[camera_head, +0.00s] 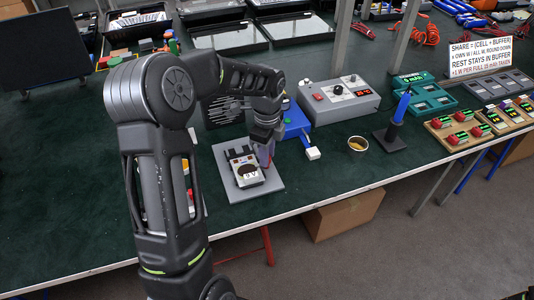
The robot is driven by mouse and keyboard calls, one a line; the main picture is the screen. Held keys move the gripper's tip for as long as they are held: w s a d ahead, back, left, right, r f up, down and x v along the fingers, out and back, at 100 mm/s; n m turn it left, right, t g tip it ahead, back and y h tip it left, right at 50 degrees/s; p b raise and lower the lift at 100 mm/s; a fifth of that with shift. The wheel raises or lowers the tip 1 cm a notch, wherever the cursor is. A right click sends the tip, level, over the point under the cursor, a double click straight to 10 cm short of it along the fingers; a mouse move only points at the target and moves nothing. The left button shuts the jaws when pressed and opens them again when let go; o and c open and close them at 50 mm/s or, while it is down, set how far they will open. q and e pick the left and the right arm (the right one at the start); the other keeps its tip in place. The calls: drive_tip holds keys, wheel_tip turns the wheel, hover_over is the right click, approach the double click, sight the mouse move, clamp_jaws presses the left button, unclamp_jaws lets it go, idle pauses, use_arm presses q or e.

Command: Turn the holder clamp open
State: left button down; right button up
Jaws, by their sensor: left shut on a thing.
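A floodlight housing with a pale face, dark parts and a round dark dial-like spot (246,171) sits on a grey square plate (271,186) near the table's front edge. My left gripper (265,157) points down at the housing's right side, shut on a small part there that looks like the holder clamp. The fingers and my wrist hide most of that part, so its turn angle cannot be told.
A blue fixture (295,122) and a white block (313,153) stand just right of my gripper. Behind is a grey control box (338,98). A small yellow-filled bowl (357,144) and a blue tool in a black stand (397,115) are further right.

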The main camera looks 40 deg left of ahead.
use_arm(q)
drive_tip(key=shift+n, duration=0.3)
drive_tip(key=n, duration=0.8)
drive_tip(key=shift+w+n+b, duration=0.1)
drive_tip(key=shift+n+b, duration=0.2)
drive_tip(key=shift+b, duration=0.1)
drive_tip(key=n, duration=0.4)
drive_tip(key=shift+n, duration=0.3)
drive_tip(key=shift+a+n, duration=0.1)
drive_tip(key=shift+n, duration=1.9)
drive_tip(key=c, duration=1.2)
unclamp_jaws()
